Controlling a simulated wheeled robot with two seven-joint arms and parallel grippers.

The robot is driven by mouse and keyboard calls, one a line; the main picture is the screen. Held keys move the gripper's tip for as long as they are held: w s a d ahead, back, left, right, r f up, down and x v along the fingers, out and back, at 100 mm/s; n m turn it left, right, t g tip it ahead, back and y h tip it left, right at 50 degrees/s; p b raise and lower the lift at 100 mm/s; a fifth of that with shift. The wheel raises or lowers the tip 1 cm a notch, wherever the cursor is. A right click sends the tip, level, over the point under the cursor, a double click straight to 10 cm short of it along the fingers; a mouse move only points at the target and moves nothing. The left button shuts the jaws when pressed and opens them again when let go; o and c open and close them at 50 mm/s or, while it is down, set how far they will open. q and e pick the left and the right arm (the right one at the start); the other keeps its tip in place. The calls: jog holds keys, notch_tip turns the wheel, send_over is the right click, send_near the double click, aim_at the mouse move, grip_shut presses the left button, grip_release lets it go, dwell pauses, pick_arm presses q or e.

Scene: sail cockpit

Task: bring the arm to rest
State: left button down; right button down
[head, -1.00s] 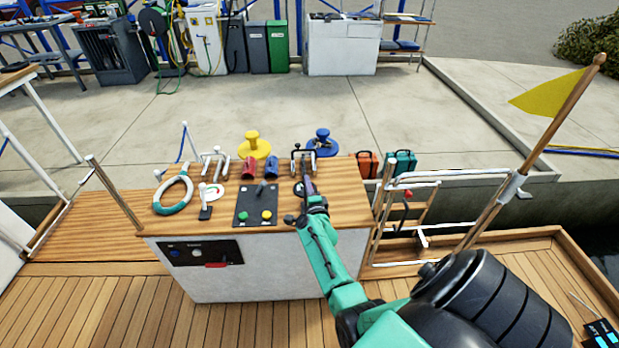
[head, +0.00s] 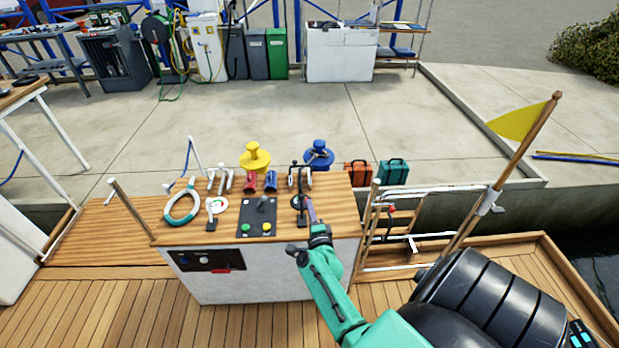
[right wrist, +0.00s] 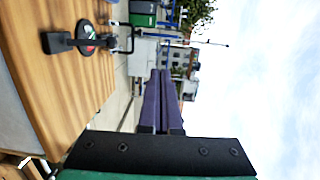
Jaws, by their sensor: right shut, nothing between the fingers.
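My right gripper (head: 312,216) is at the right front part of the wooden console top (head: 338,202) in the head view, its green arm reaching up from the lower right. Its two purple fingers (right wrist: 161,102) are together and hold nothing in the right wrist view. A black lever on a round red-and-green dial (right wrist: 86,38) stands beside the fingers in the wrist view, apart from them. In the head view this lever (head: 299,203) is just left of the gripper. My left gripper is not in view.
The console also carries a white-and-teal wheel (head: 182,206), a dark button panel (head: 257,217), and red and blue handles. A metal rail gate (head: 405,228) and yellow flag (head: 520,123) stand right. Wooden deck (head: 160,310) lies in front.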

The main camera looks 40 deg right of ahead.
jog(key=shift+w+f, duration=0.1)
jog(key=s+a+f+n+g+y, duration=0.25)
jog(key=s+a+f+n, duration=0.2)
jog(key=f, duration=0.25)
jog(key=s+a+f+n+g+y, duration=0.1)
jog(key=s+a+f+n+y, duration=0.3)
jog(key=f, duration=0.3)
jog(key=s+a+f+n+g+y, duration=0.2)
jog(key=s+a+f+n, duration=0.15)
jog(key=f+n, duration=0.35)
jog(key=s+f+n+g, duration=0.4)
jog(key=s+f+n, duration=0.1)
jog(key=s, duration=0.8)
jog(key=s+f+n+g, duration=0.4)
jog(key=s+f+n, duration=0.2)
jog(key=s, duration=0.7)
jog(key=shift+s+a+f+g, duration=0.35)
jog(key=shift+f, duration=0.55)
